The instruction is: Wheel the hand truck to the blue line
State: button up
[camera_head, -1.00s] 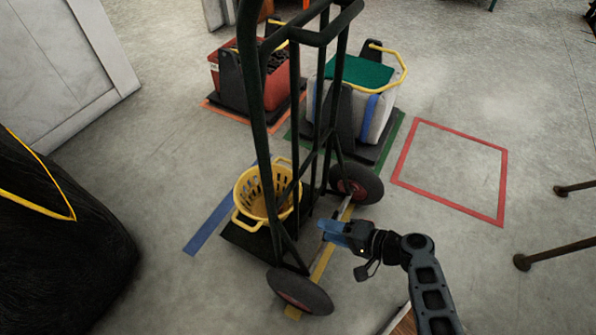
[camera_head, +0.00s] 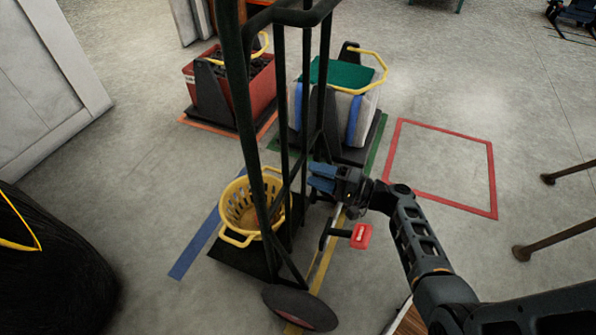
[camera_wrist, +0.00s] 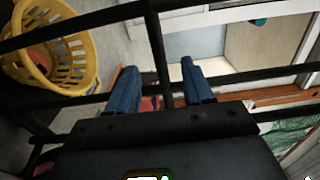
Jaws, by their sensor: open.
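The dark green hand truck (camera_head: 282,110) stands upright in the middle of the head view, with a yellow basket (camera_head: 247,209) on its toe plate. Its near wheel (camera_head: 299,307) rests by the yellow floor line (camera_head: 322,268). The blue line (camera_head: 195,240) lies on the floor just left of the basket. My gripper (camera_head: 312,178) is open at the truck's frame, its blue fingers pointing left. In the wrist view the fingers (camera_wrist: 157,85) stand either side of a dark upright bar (camera_wrist: 157,55). I cannot tell whether they touch it.
A red crate (camera_head: 258,90) and a white-and-blue cooler with a green lid (camera_head: 340,75) stand behind the truck. An empty red floor square (camera_head: 491,180) lies right. A black bag (camera_head: 60,275) is at lower left. Brown bars (camera_head: 560,238) jut in from the right.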

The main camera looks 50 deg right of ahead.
aim_at(294, 168)
jog(key=b+x, duration=0.1)
jog(key=x, duration=0.2)
jog(key=b+x, duration=0.1)
jog(key=x, duration=0.2)
jog(key=shift+f, duration=0.2)
jog(key=shift+w+a+r, duration=0.15)
jog(key=shift+w, duration=0.3)
grip_shut()
dwell(0.8)
